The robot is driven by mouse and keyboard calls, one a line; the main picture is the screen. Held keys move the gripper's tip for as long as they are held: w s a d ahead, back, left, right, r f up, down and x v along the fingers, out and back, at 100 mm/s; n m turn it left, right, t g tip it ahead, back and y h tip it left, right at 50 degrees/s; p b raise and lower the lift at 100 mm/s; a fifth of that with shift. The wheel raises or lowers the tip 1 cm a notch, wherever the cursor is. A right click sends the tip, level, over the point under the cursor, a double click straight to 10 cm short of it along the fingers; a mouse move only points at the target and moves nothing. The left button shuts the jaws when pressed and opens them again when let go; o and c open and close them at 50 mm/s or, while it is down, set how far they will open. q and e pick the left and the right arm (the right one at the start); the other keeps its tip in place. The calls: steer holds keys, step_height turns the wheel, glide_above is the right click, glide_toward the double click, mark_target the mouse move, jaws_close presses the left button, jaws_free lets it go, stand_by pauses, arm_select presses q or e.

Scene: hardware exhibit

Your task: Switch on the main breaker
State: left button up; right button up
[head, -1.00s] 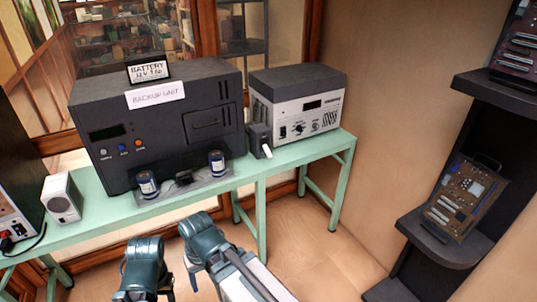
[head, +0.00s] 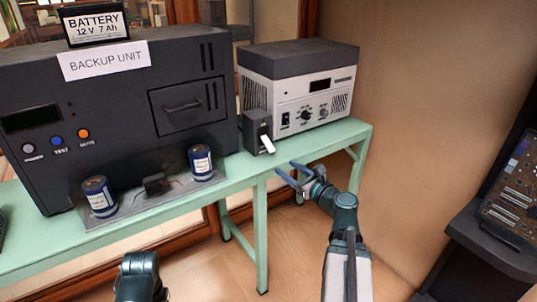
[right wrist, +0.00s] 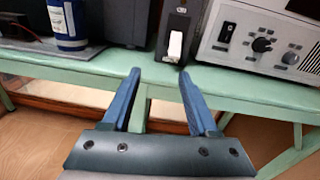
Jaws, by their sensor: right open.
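The main breaker (head: 257,127) is a narrow dark box with a white lever (head: 267,145) on its front. It stands at the front of the green bench, between the large dark unit and the grey-white power supply. The lever slants outward and down. In the right wrist view the breaker (right wrist: 178,20) is at top centre, with its lever (right wrist: 175,46) just beyond the fingertips. My right gripper (head: 286,168) is open and empty, in front of the bench edge, below and right of the lever and apart from it. My left gripper is out of view.
The backup unit (head: 110,110) carries a battery (head: 95,24) and a paper label. Two blue cylinders (head: 200,162) stand on a plate before it. The power supply (head: 300,92) is right of the breaker. The green bench (head: 330,136) has a bare right end. A dark shelf (head: 480,240) stands far right.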

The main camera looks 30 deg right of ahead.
mark_target(271, 148)
steer(key=shift+m+t+h, duration=0.3)
steer(key=shift+m+h, duration=0.2)
steer(key=shift+m, duration=0.3)
steer(key=w, duration=0.9)
steer(key=w+d, duration=0.1)
steer(key=w, duration=0.3)
steer(key=shift+w+d+r, duration=0.1)
steer(key=shift+w+r, duration=0.05)
steer(key=shift+w, duration=0.15)
steer(key=shift+c, duration=0.3)
jaws_close()
